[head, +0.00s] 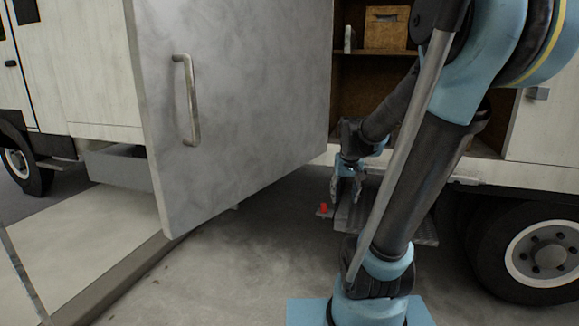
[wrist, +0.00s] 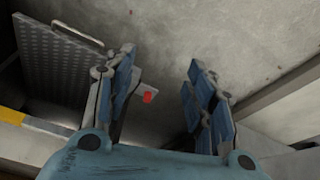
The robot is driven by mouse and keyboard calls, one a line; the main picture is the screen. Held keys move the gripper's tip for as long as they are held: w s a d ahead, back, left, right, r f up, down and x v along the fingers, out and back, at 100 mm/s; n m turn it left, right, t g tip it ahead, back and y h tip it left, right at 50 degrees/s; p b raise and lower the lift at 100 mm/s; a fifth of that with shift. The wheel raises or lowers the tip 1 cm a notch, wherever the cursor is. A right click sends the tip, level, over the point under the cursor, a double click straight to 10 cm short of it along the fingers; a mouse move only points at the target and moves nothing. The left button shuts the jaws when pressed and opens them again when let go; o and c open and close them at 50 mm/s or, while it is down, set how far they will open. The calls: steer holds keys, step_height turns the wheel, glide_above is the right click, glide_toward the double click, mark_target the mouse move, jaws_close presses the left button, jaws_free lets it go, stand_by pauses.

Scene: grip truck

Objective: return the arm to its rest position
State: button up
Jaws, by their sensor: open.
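My gripper (head: 346,190) hangs in front of the truck's open compartment, above the metal step. A small red piece (head: 323,208) sits by the left end of the step; the red piece also shows in the wrist view (wrist: 148,97), just beside the left finger.
A large grey door (head: 240,100) with a metal handle (head: 187,100) stands open left of my arm. The compartment shelf holds a brown box (head: 386,27). The treaded step (head: 415,228) juts out below. A truck wheel (head: 545,250) is at the right. Concrete floor (head: 230,270) is clear in front.

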steer(key=s+f, duration=0.2)
steer(key=s, duration=0.7)
steer(key=s+f, duration=0.3)
steer(key=s, duration=0.5)
steer(key=shift+s+f+g, duration=0.35)
steer(key=shift+g, duration=0.05)
steer(key=shift+d, duration=0.1)
